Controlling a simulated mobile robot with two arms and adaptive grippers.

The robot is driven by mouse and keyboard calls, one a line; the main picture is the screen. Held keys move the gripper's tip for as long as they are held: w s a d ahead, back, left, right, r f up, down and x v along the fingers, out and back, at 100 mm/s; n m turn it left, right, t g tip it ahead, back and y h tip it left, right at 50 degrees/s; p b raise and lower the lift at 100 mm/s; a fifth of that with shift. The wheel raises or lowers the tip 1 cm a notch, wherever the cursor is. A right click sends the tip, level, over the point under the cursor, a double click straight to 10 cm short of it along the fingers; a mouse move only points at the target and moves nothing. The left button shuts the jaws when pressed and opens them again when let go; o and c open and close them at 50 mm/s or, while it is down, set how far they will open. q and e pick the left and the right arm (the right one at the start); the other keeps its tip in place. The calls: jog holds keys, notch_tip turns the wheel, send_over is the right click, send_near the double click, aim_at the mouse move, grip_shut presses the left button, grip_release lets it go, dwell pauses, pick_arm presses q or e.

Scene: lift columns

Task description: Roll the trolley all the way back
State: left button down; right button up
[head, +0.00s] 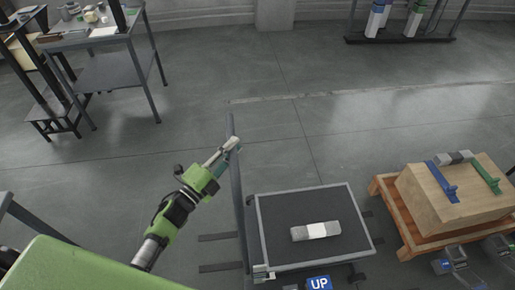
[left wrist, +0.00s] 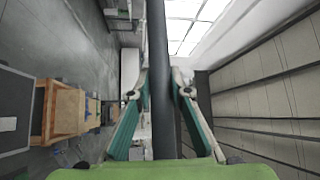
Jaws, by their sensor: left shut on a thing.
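The trolley has a dark flat deck (head: 285,200) with a pale rim, carrying a grey roll with a white band (head: 317,231). A dark bar (head: 237,185) runs along its left side. My left gripper (head: 228,146) is at the far end of this bar. In the left wrist view the dark bar (left wrist: 159,75) passes between the two green-padded fingers (left wrist: 158,115), and the gripper is shut on it. My right gripper is not in view.
A wooden crate (head: 440,205) with blue and green handles sits on an orange wooden base close to the trolley's right. A workbench (head: 105,70) stands at the back left. A dark rack base (head: 400,38) is at the back right. The floor beyond the trolley is clear.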

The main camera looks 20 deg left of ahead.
pick_arm(q)
jog(key=s+a+b, duration=0.2)
jog(key=s+a, duration=0.2)
jog(key=a, duration=0.7)
jog(key=s+a+b, duration=0.2)
jog(key=s+a, duration=0.3)
jog(key=a, duration=0.5)
jog(key=shift+a, duration=0.4)
jog(key=shift+r, duration=0.1)
jog(key=c, duration=1.8)
grip_release()
jog(key=shift+a, duration=0.1)
jog(key=shift+c, duration=0.2)
jog(key=shift+s, duration=0.1)
jog(key=v, duration=1.2)
